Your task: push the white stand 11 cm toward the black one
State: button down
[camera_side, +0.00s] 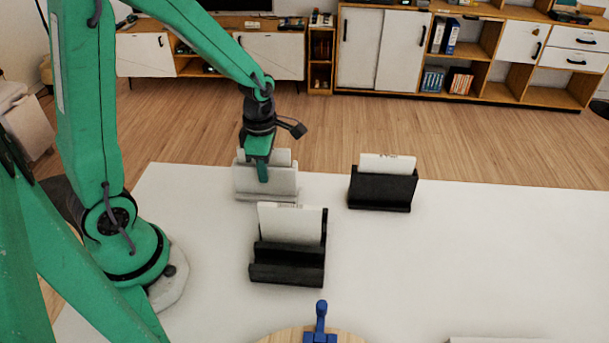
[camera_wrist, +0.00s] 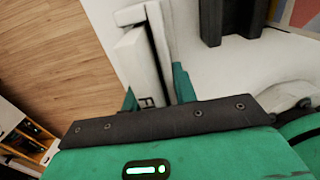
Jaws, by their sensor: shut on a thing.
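The white stand (camera_side: 265,188) is upright near the far left edge of the white table, with pale cards or papers in it. My gripper (camera_side: 263,172) is over it from above, shut on the white stand, with one green finger in front of it. In the wrist view the white stand (camera_wrist: 158,18) shows between the green fingers (camera_wrist: 157,94). A black stand (camera_side: 382,190) with a white card is to its right, across a clear gap. Another black stand (camera_side: 287,272) with a white card is nearer the camera. A black stand also shows in the wrist view (camera_wrist: 212,22).
A blue object (camera_side: 320,325) stands on a round wooden board (camera_side: 345,336) at the front. A pale flat thing (camera_side: 500,340) is cut off at the front right. The table (camera_side: 490,250) is bare on the right. Cabinets stand beyond the floor.

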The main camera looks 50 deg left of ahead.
jog(key=c, duration=1)
grip_release()
jog(key=shift+c, duration=0.2)
jog(key=shift+r, duration=0.1)
jog(key=shift+r, duration=3.85)
jog(key=shift+s+d+r+m+t, duration=0.1)
jog(key=shift+s+r+m+t, duration=0.1)
jog(key=shift+r+m, duration=0.3)
jog(key=shift+s+d+r+m+t, duration=0.1)
jog(key=shift+s+r+m, duration=0.1)
jog(key=shift+m, duration=0.5)
jog(key=s+d+r+m+t, duration=0.1)
jog(key=s+r+m, duration=0.3)
jog(key=m, duration=0.8)
jog(key=s+d+r+m+t, duration=0.2)
jog(key=s+r+m+t, duration=0.2)
jog(key=m, duration=0.8)
jog(key=shift+s+d+r+m, duration=0.25)
jog(key=shift+s+r+m, duration=0.05)
jog(key=shift+s+r, duration=0.35)
